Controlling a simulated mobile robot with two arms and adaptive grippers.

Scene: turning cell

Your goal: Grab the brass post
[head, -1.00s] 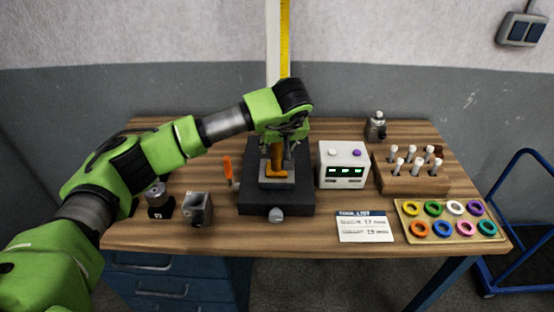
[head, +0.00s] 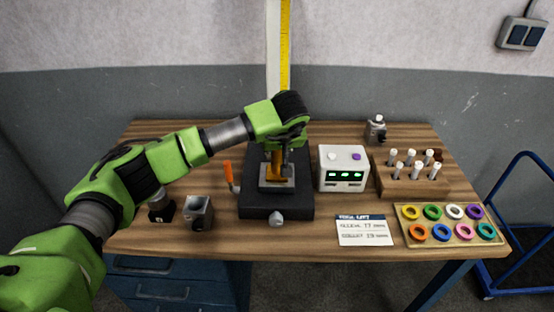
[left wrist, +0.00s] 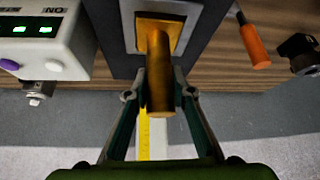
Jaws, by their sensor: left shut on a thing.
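The brass post (head: 277,163) stands upright on its small square base in the grey holder (head: 277,190) on the black fixture (head: 250,205). In the left wrist view the post (left wrist: 160,75) rises between the fingers, its square brass foot set in the grey holder. My left gripper (head: 277,150) is over the fixture, and in the left wrist view its fingers (left wrist: 160,98) are shut on the post from both sides. Its upper part is partly hidden by the gripper in the head view. My right gripper is not in view.
A white box with green displays (head: 343,168) stands close right of the fixture. An orange-handled tool (head: 228,174) is close left. A wooden rack of white-topped pegs (head: 410,180) and a tray of coloured rings (head: 450,224) are at right. The front right holds a printed card (head: 364,230).

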